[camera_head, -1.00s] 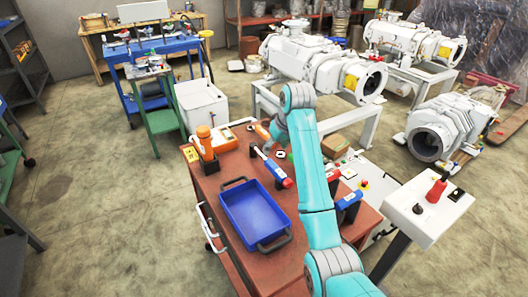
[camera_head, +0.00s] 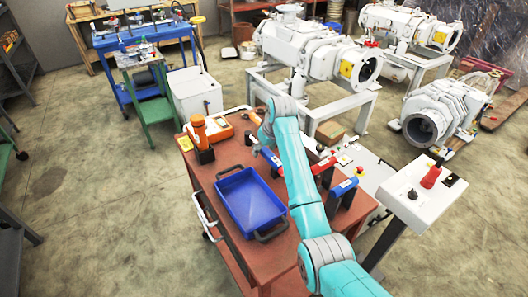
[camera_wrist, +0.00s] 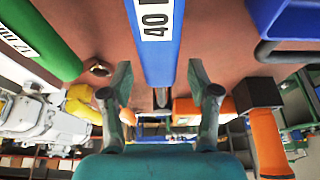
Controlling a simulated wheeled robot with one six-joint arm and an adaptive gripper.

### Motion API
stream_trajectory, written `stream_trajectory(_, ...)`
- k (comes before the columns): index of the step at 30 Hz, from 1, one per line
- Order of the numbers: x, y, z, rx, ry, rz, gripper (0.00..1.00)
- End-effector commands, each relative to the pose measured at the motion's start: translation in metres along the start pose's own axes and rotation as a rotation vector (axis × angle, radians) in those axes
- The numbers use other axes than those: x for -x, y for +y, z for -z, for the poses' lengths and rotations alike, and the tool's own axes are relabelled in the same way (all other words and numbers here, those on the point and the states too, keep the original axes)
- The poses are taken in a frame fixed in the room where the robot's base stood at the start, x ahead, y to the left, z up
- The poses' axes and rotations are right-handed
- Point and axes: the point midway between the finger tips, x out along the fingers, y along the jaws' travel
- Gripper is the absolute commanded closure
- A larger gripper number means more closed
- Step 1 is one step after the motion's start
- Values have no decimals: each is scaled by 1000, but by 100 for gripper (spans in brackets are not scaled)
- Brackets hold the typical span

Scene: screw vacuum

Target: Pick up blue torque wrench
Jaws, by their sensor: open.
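The blue torque wrench (camera_wrist: 157,45) shows in the wrist view with a white "40" label. Its handle runs from the top edge down between my gripper's fingers, along the middle of the picture. My gripper (camera_wrist: 160,78) is open, one finger on each side of the wrench, with a gap to it on both sides. I cannot tell how far the fingertips are above the handle. In the head view my gripper (camera_head: 258,142) is over the far part of the red-brown table, and my arm hides much of the wrench.
A green wrench (camera_wrist: 42,38) lies left of the blue one in the wrist view. A blue tray (camera_head: 250,197) stands on the table (camera_head: 205,172). An orange tool (camera_head: 198,132) stands upright at the table's left. A control box (camera_head: 422,187) stands to the right.

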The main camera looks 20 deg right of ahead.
Motion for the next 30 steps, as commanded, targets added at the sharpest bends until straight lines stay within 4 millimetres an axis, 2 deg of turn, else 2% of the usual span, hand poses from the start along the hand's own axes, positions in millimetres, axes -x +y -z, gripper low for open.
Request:
stream_trajectory(9,-6,0,0,0,0,0,40)
stream_trajectory(11,-6,0,0,0,0,0,52)
stream_trajectory(15,-6,0,0,0,0,0,87)
stream_trajectory(17,-6,0,0,0,1,0,100)
stream_trajectory(26,-5,0,1,0,3,0,100)
stream_trajectory(30,1,0,4,1,5,-1,100)
